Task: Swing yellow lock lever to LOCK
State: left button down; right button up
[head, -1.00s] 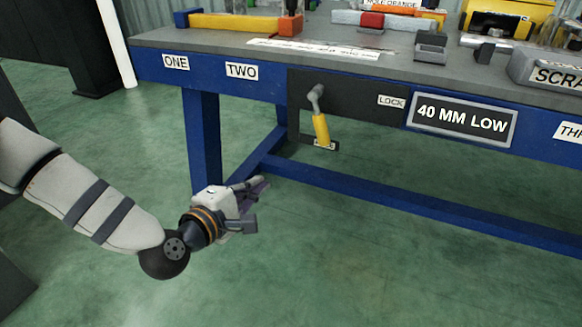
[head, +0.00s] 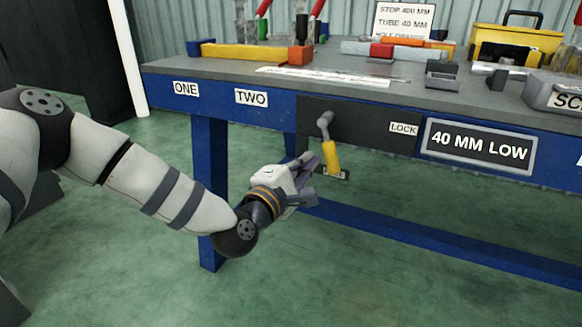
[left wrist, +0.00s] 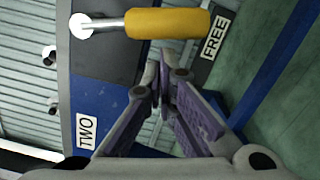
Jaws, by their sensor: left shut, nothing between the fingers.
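The yellow lock lever (head: 331,157) hangs down, slightly tilted, from a grey pivot on a dark plate (head: 365,125) at the bench front. Its lower end is by a small label at the plate's bottom, which reads FREE (left wrist: 216,35) in the left wrist view. The LOCK label (head: 403,129) is to the right of the pivot. My left gripper (head: 312,167) is shut and empty, just left of the lever's lower part. In the left wrist view, the lever's yellow handle (left wrist: 168,23) lies beyond the fingertips (left wrist: 158,75), with a visible gap. My right gripper is not in view.
The blue bench (head: 168,96) has labels ONE, TWO and 40 MM LOW (head: 478,146) along its front. A blue leg (head: 209,180) and a low blue rail (head: 430,245) stand below. Parts and a yellow toolbox (head: 515,42) sit on top. The floor in front is clear.

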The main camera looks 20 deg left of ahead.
pick_arm(q)
jog(key=shift+d, duration=0.15)
dwell(0.3)
jog(key=shift+d+n, duration=0.2)
jog(key=shift+n, duration=0.2)
